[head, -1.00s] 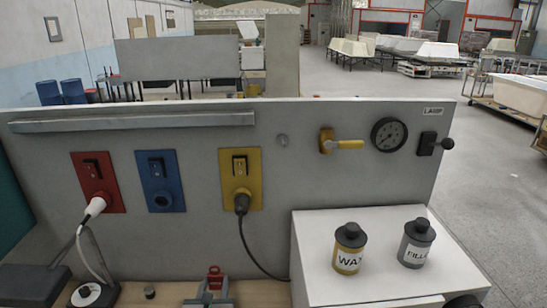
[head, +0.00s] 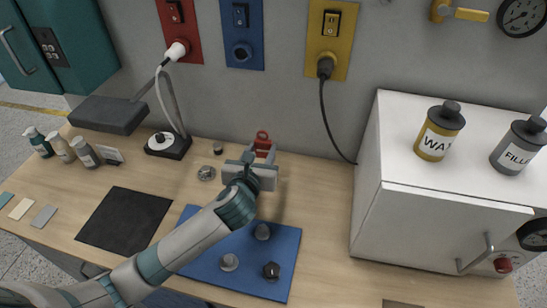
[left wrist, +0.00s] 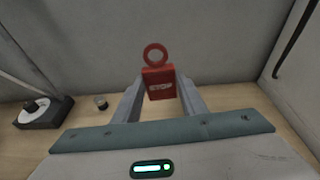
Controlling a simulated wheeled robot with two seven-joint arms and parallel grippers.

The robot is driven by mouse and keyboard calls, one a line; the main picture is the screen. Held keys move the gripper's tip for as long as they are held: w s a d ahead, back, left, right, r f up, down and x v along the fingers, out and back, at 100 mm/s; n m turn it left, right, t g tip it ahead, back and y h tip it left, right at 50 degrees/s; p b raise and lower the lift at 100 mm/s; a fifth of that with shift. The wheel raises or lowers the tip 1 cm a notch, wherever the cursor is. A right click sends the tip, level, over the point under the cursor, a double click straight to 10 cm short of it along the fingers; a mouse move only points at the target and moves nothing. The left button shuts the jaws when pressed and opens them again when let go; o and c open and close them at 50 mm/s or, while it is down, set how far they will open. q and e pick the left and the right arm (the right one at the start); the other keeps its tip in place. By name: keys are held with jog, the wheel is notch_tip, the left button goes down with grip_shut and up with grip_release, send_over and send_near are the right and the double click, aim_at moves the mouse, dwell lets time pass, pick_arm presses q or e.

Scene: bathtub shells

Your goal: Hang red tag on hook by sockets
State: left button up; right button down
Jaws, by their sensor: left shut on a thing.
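The red tag (head: 263,144), a small block with a ring on top, is held upright between the fingers of my left gripper (head: 262,152), ring upward. In the left wrist view the tag (left wrist: 158,84) stands between the two grey fingers, in front of the grey wall panel. The gripper is over the back part of the bench, below the sockets. The red socket (head: 180,30), blue socket (head: 241,38) and yellow socket (head: 328,40) are on the panel. The hook right of the yellow socket is not clearly seen now. My right gripper is out of view.
A white cabinet (head: 440,225) with a wax can (head: 440,132) and filler can (head: 517,147) stands at right. A black cable (head: 337,130) hangs from the yellow socket. A blue mat (head: 280,245) with several knobs lies under my left arm. A lamp base (head: 168,146) stands left.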

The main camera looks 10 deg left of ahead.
pick_arm(q)
jog(key=s+a+r+b, duration=0.1)
jog(key=s+a+b, duration=0.1)
jog(key=s+b, duration=0.4)
jog(key=s, duration=0.3)
jog(key=shift+a+m+h, duration=0.2)
jog(key=shift+m+h, duration=0.2)
jog(key=shift+d, duration=0.1)
